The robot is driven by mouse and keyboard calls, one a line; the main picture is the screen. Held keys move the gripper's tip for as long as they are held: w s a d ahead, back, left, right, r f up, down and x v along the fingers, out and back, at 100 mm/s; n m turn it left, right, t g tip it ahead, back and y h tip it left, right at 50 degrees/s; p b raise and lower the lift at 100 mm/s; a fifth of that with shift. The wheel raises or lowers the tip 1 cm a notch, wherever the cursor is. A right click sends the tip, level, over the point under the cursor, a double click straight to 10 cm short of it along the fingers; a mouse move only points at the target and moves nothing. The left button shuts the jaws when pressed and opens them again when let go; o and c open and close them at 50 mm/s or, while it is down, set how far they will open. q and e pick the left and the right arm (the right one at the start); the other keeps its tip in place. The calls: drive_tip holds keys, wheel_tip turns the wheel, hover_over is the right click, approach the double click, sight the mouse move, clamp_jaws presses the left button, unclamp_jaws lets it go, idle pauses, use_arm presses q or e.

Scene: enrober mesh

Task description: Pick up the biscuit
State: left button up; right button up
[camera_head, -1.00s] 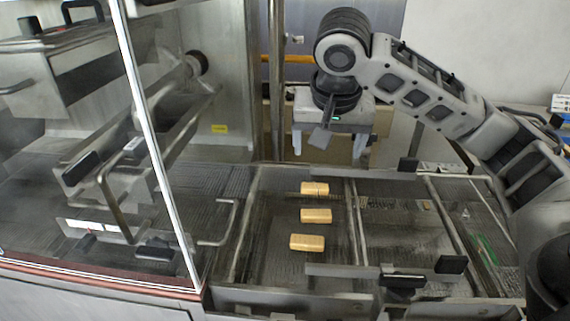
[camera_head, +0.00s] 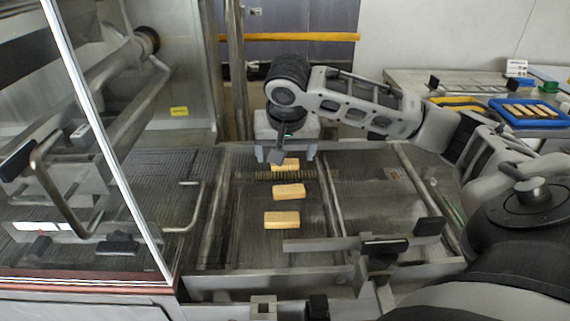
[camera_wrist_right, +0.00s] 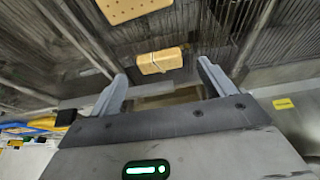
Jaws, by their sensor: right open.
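Three tan rectangular biscuits lie in a row on the wire mesh belt (camera_head: 252,250): a far one (camera_head: 285,164), a middle one (camera_head: 289,191) and a near one (camera_head: 282,220). My right gripper (camera_head: 287,157) is open, pointing down above the far biscuit and partly hiding it. In the right wrist view, the open fingers (camera_wrist_right: 165,88) have a tan surface between them, partly hidden by the gripper body, probably the far biscuit. Another biscuit (camera_wrist_right: 160,60) lies just beyond the fingertips, and one more (camera_wrist_right: 130,10) is at the top edge. My left gripper is out of view.
Metal rails (camera_head: 328,195) border the belt. A glass-fronted machine with a bent handle (camera_head: 60,200) stands on the left. Black-knobbed bars (camera_head: 385,247) cross the near right side. A blue tray (camera_head: 500,104) with several biscuits sits on a bench at the back right.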

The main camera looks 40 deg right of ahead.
sight(285, 164)
drive_tip(key=shift+x, duration=1.45)
drive_tip(key=c, duration=0.9)
drive_tip(key=shift+o, duration=0.2)
drive_tip(key=shift+r, duration=0.2)
